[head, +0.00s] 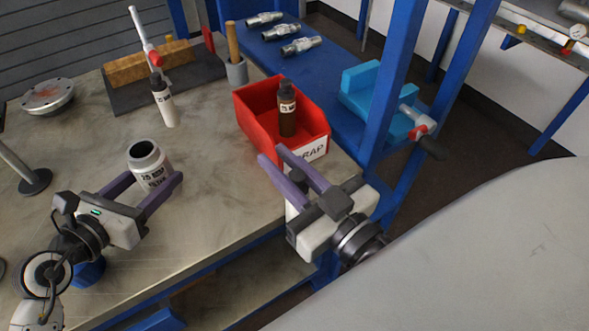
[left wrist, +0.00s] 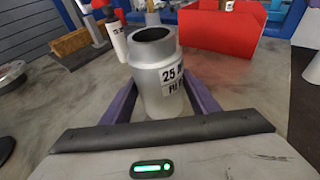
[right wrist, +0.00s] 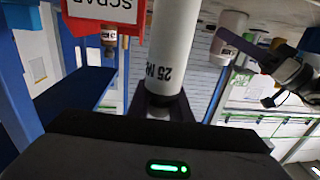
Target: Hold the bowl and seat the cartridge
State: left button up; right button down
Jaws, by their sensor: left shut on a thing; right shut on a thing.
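The bowl (head: 147,160) is a grey, open-topped metal cylinder labelled 25, standing upright on the bench; it also shows in the left wrist view (left wrist: 152,75). My left gripper (head: 149,187) is shut on it, with a purple finger on each side. The bowl's mouth looks empty, though its depth is dark. My right gripper (head: 270,155) is shut on a white cartridge (right wrist: 172,45) marked 25 in the right wrist view. It is held near the bench's front edge, to the right of the bowl and apart from it.
A red scrap bin (head: 262,128) holds a dark brown cartridge (head: 287,112). A white bottle with a dark top (head: 163,103) stands behind the bowl. A cup with a wooden handle (head: 236,70) stands farther back. A blue post (head: 391,85) rises at right. Bench between bowl and bin is clear.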

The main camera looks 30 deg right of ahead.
jog(key=w+a+r+m+h, duration=0.35)
jog(key=w+r, duration=0.85)
jog(key=w, duration=0.4)
jog(key=w+a+r+n+y, duration=0.2)
jog(key=w+a+r, duration=0.15)
jog(key=a, duration=0.45)
jog(key=w+a+r+n+y, duration=0.2)
jog(key=a+r, duration=0.3)
jog(key=a, duration=0.2)
notch_tip(320, 180, down, 17)
jog(key=shift+s+a+f, duration=0.15)
jog(key=shift+s+f, duration=0.05)
jog(key=shift+s, duration=0.05)
jog(key=c, duration=1.5)
grip_release()
jog(key=shift+c, duration=0.2)
jog(key=shift+s, duration=0.1)
